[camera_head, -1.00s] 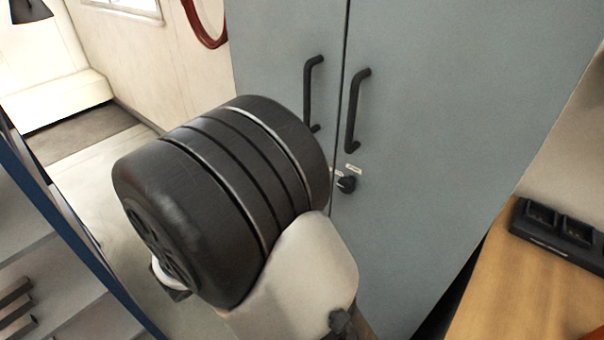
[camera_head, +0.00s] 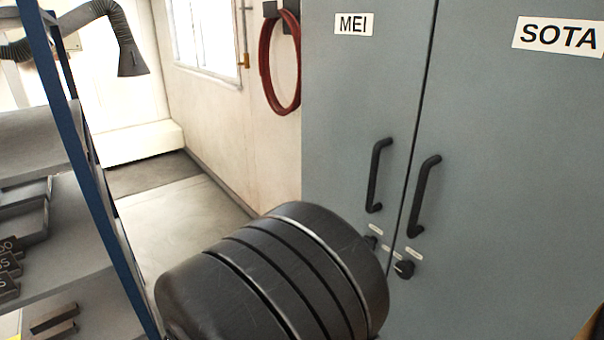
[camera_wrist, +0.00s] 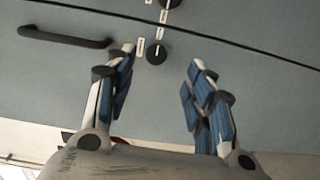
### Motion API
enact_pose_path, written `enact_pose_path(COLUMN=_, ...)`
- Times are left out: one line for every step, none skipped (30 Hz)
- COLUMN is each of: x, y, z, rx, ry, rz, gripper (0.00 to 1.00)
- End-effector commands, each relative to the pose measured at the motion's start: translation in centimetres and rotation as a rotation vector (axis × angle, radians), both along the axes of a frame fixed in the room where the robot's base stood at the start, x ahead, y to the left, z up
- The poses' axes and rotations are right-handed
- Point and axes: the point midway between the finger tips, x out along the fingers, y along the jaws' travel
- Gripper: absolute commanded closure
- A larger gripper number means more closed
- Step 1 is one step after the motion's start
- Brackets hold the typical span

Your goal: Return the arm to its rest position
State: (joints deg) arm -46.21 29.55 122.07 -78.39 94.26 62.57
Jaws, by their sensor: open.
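My gripper (camera_wrist: 162,65) shows in the wrist view with its two blue-padded fingers spread apart and nothing between them. It faces the grey cabinet doors, near a black knob (camera_wrist: 156,53) and a black door handle (camera_wrist: 66,38). In the head view, the dark ribbed part of my own arm (camera_head: 285,270) fills the lower middle, in front of the cabinet (camera_head: 480,130). My gripper's fingers are hidden in the head view. The cabinet doors look shut and carry the labels MEI (camera_head: 354,23) and SOTA (camera_head: 557,36).
A blue-framed shelf (camera_head: 92,165) with dark metal pieces stands close at the left. A red hose (camera_head: 265,70) hangs on the wall by the cabinet. A black extraction hood (camera_head: 132,58) is at upper left. Open floor (camera_head: 180,225) lies between shelf and cabinet.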

Motion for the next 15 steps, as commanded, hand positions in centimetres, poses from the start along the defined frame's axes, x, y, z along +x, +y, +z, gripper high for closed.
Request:
enact_pose_path(x=-0.6, y=-1.6, z=0.4, rx=0.031, ry=0.021, rz=-0.045, gripper=0.51)
enact_pose_path(x=-1.1, y=-2.7, z=0.6, rx=0.054, ry=0.043, rz=-0.079, gripper=0.51)
enact_pose_path(x=-2.0, y=-4.4, z=0.7, rx=0.093, ry=0.077, rz=-0.130, gripper=0.51)
enact_pose_path(x=-2.8, y=-5.7, z=0.9, rx=0.130, ry=0.106, rz=-0.172, gripper=0.51)
enact_pose_path(x=-3.8, y=-7.0, z=0.9, rx=0.174, ry=0.137, rz=-0.215, gripper=0.51)
enact_pose_path(x=-5.3, y=-8.7, z=0.8, rx=0.239, ry=0.179, rz=-0.270, gripper=0.51)
enact_pose_path(x=-6.5, y=-9.9, z=0.7, rx=0.292, ry=0.212, rz=-0.308, gripper=0.51)
enact_pose_path(x=-7.7, y=-10.9, z=0.5, rx=0.348, ry=0.243, rz=-0.343, gripper=0.51)
enact_pose_path(x=-9.3, y=-11.9, z=0.2, rx=0.424, ry=0.278, rz=-0.381, gripper=0.51)
enact_pose_path(x=-10.5, y=-12.5, z=0.0, rx=0.484, ry=0.303, rz=-0.405, gripper=0.51)
enact_pose_path(x=-11.6, y=-13.0, z=-0.2, rx=0.544, ry=0.324, rz=-0.425, gripper=0.51)
enact_pose_path(x=-13.1, y=-13.4, z=-0.5, rx=0.628, ry=0.347, rz=-0.445, gripper=0.51)
enact_pose_path(x=-14.1, y=-13.5, z=-0.8, rx=0.692, ry=0.360, rz=-0.456, gripper=0.51)
enact_pose_path(x=-15.1, y=-13.6, z=-1.0, rx=0.757, ry=0.370, rz=-0.461, gripper=0.51)
enact_pose_path(x=-16.2, y=-13.5, z=-1.2, rx=0.842, ry=0.379, rz=-0.463, gripper=0.51)
